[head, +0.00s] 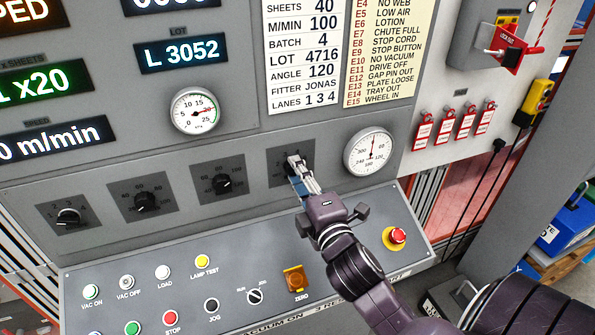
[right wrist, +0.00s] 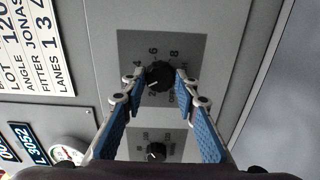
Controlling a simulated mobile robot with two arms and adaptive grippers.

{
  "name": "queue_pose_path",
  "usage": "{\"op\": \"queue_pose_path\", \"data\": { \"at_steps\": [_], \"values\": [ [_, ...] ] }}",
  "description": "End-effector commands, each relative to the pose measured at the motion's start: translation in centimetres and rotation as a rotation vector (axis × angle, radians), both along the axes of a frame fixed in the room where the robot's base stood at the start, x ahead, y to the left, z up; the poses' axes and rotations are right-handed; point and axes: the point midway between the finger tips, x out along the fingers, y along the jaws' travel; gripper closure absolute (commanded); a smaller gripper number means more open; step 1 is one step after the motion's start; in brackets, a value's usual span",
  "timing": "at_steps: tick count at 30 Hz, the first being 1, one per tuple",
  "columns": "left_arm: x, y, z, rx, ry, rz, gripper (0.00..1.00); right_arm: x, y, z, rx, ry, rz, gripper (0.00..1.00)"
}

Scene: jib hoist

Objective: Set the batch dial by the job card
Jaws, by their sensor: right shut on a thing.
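The job card (head: 305,55) on the panel reads BATCH 4. My right gripper (head: 297,166) is at the rightmost dial of the row and hides most of it in the head view. In the right wrist view, the black dial knob (right wrist: 159,77) sits between the fingertips of my right gripper (right wrist: 156,84), which is shut on it. Its scale shows 2, 4, 6 and 8, turned sideways. The white pointer mark appears to face the 2. The lower lettering beside the scale is too small to read. My left gripper is not in view.
Other dials (head: 224,183) line up to the left. A round gauge (head: 369,151) is close to the right of my gripper. Below, a sloped console carries buttons, an orange ZERO switch (head: 296,279) and a red mushroom button (head: 397,236). Red tags (head: 445,130) hang at the right.

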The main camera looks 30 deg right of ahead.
Motion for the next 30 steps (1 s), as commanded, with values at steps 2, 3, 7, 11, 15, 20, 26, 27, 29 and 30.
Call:
{"op": "queue_pose_path", "data": {
  "at_steps": [2, 3, 7, 11, 15, 20, 26, 27, 29, 30],
  "values": [
    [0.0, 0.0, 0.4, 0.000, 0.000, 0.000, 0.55, 0.0, 0.0, 0.1, 0.075, -0.017, -0.001, 0.97],
    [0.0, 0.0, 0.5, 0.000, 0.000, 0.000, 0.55, 0.0, 0.0, 0.1, 0.112, -0.025, -0.001, 0.97],
    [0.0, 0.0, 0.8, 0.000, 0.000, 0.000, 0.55, 0.0, 0.0, 0.1, 0.232, -0.055, -0.002, 0.97],
    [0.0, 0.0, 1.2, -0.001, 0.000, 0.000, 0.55, 0.0, 0.0, 0.1, 0.351, -0.083, -0.002, 0.97],
    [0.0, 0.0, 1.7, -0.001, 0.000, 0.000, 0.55, 0.0, 0.0, 0.1, 0.480, -0.115, -0.002, 0.97],
    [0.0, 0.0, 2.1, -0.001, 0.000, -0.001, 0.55, 0.0, 0.0, 0.1, 0.616, -0.147, -0.002, 0.97],
    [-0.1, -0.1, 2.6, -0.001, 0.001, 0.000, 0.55, 0.0, 0.0, 0.1, 0.755, -0.182, -0.001, 0.97],
    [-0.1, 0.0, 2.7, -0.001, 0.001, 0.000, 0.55, 0.0, 0.0, 0.1, 0.777, -0.187, 0.000, 0.97],
    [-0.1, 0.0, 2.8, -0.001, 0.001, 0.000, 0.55, 0.0, 0.0, 0.1, 0.810, -0.195, 0.000, 0.97],
    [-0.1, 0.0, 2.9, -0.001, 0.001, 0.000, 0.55, 0.0, 0.0, 0.1, 0.827, -0.199, 0.000, 0.97]
  ]
}}
